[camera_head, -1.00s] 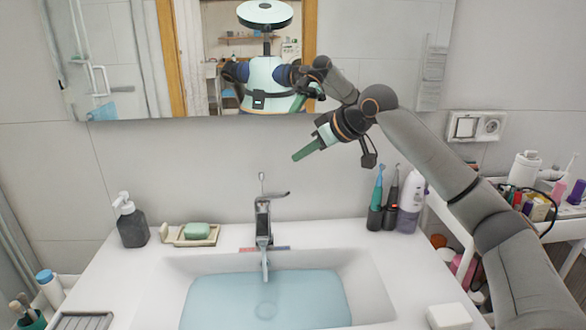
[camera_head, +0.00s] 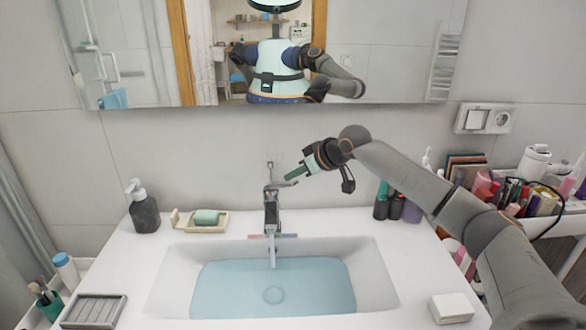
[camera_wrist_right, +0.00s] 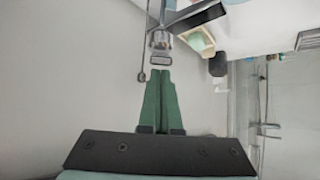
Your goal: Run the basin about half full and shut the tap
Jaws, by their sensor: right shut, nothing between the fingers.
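The basin (camera_head: 379,283) is a white rectangular sink holding pale blue water (camera_head: 235,290) over its floor. The chrome tap (camera_head: 271,215) stands at its back edge, and a stream runs from the spout into the water. The tap's lever (camera_head: 281,185) points right at the top. My right gripper (camera_head: 291,178) is shut and empty, its green fingers at the lever's right end; I cannot tell whether they touch it. In the right wrist view the shut fingers (camera_wrist_right: 160,74) point at the tap (camera_wrist_right: 161,40). My left gripper is not in view.
A soap dish (camera_head: 205,227) with green soap and a dark dispenser (camera_head: 144,212) stand left of the tap. A mirror (camera_head: 380,45) hangs on the back wall. A white box (camera_head: 451,308) sits front right.

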